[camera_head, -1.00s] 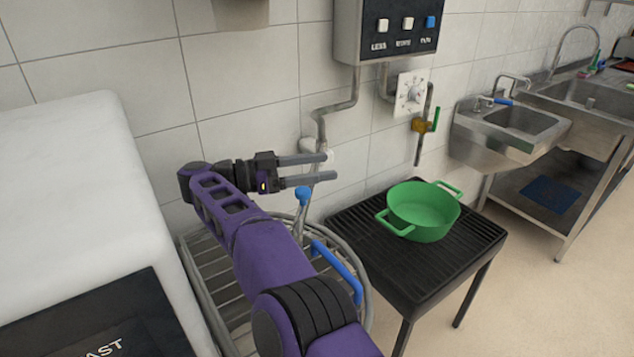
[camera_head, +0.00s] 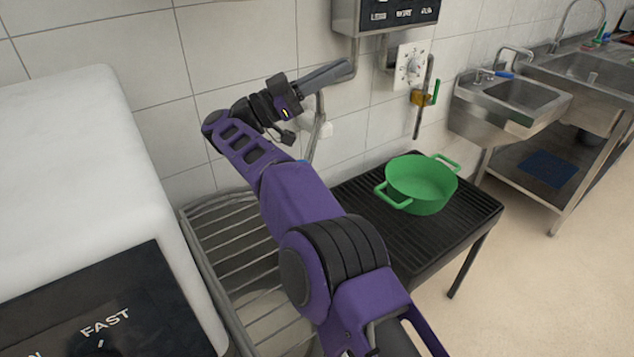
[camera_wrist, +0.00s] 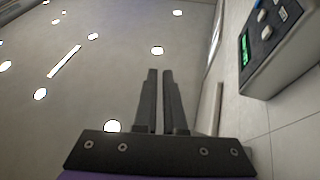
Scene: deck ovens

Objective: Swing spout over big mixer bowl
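A thin grey pipe (camera_head: 319,112), which seems to be the spout or its feed, runs down the wall from the control box past a white fitting. Its lower end passes behind my arm, so the outlet and its blue tip are mostly hidden. The big mixer bowl (camera_head: 262,318) appears to sit under a grey wire guard (camera_head: 215,222) below my arm, largely covered. My gripper (camera_head: 340,70) is raised near the wall in front of the pipe, pointing right and up. In the wrist view its fingers (camera_wrist: 160,75) are close together with nothing between them.
A white machine (camera_head: 60,170) with a dark panel stands at left. The control box (camera_head: 388,14) hangs close above my gripper. A green pot (camera_head: 420,180) stands on a black ribbed table (camera_head: 365,200). Steel sinks (camera_head: 512,95) are at right. Floor at lower right is clear.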

